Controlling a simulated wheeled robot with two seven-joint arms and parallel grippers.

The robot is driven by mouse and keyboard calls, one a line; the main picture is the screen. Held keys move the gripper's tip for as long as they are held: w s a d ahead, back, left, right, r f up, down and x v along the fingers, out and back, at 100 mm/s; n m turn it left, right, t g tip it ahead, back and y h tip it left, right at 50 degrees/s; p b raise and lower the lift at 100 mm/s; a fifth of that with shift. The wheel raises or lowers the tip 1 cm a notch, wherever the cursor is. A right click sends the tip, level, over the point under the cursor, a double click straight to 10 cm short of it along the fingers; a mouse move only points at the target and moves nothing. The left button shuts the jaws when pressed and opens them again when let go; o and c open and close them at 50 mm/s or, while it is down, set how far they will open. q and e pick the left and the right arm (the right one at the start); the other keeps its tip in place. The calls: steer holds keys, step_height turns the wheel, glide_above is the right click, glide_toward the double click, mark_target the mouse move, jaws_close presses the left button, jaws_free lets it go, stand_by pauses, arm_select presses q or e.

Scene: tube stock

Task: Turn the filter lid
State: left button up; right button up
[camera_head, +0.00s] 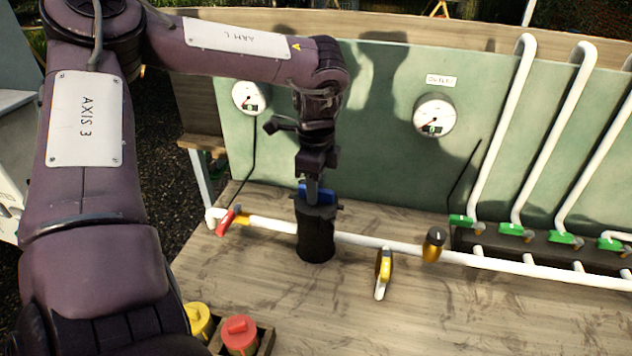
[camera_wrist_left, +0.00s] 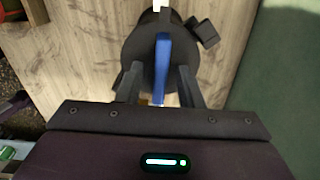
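The filter is a dark upright cylinder (camera_head: 316,236) set in the white pipe on the bench. Its dark lid (camera_wrist_left: 145,62) carries a raised blue grip bar (camera_wrist_left: 163,65), which also shows in the head view (camera_head: 328,195). My left gripper (camera_head: 312,188) points down over the lid. In the left wrist view its two fingers (camera_wrist_left: 160,78) stand apart, one on each side of the blue bar, with a gap on both sides. It is open and holds nothing.
A red-handled valve (camera_head: 227,222) lies left of the filter. A yellow-handled valve (camera_head: 384,266) and a black-and-gold knob (camera_head: 433,244) lie right. A green panel with gauges (camera_head: 434,116) stands behind. A box with yellow and red caps (camera_head: 239,334) sits in front. The front right bench is clear.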

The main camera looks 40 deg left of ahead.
arm_select(q)
jaws_close()
steer(key=m, duration=0.3)
steer(key=shift+r+m+p, duration=0.1)
steer(key=shift+m+p, duration=0.3)
steer(key=shift+m, duration=0.5)
steer(key=m, duration=0.4)
steer(key=shift+o, duration=0.9)
jaws_free()
